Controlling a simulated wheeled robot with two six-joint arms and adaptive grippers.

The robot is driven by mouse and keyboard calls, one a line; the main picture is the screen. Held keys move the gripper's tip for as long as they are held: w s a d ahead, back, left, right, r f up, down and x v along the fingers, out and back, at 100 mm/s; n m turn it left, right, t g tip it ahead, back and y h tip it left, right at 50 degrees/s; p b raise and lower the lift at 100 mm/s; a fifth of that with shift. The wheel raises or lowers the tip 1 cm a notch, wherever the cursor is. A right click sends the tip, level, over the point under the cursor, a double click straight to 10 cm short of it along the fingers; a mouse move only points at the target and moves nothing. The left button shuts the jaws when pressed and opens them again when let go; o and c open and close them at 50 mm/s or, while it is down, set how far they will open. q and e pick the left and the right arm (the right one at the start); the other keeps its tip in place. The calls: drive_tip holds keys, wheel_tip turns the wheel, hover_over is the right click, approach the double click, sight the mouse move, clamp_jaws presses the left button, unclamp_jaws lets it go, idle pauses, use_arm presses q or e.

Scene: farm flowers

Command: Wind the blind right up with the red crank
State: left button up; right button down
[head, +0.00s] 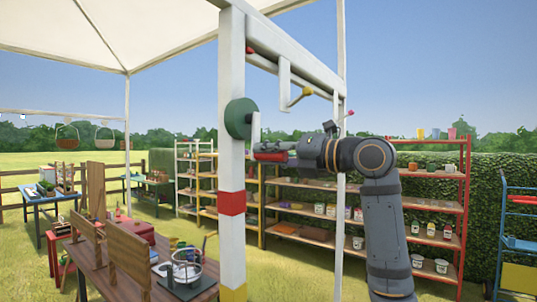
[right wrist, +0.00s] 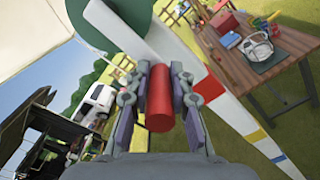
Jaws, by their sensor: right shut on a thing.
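The red crank handle (head: 270,156) sticks out sideways at the lower end of a short white crank arm (head: 256,128). The arm is beside a dark green disc (head: 240,118) on the white post (head: 232,165). My right gripper (head: 280,153) reaches in from the right and is shut on the handle. In the right wrist view the red handle (right wrist: 159,98) lies between both fingers, with the green disc (right wrist: 92,22) behind. I cannot make out the blind for certain. My left gripper is not in view.
A white beam (head: 295,58) with hooks runs overhead from the post. A wooden table (head: 140,270) with a wire basket and boards stands at lower left. Shelves (head: 435,205) with pots stand behind my right arm. Open grass lies at left.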

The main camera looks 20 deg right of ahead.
drive_tip(key=shift+w, duration=0.1)
drive_tip(key=c, duration=1.5)
unclamp_jaws()
drive_tip(key=o, duration=0.3)
drive_tip(key=shift+w+d+f, duration=0.1)
drive_tip(key=shift+w+d, duration=0.05)
drive_tip(key=shift+d, duration=0.05)
drive_tip(key=shift+o, duration=0.2)
drive_tip(key=shift+a, duration=0.1)
drive_tip(key=v, duration=1.2)
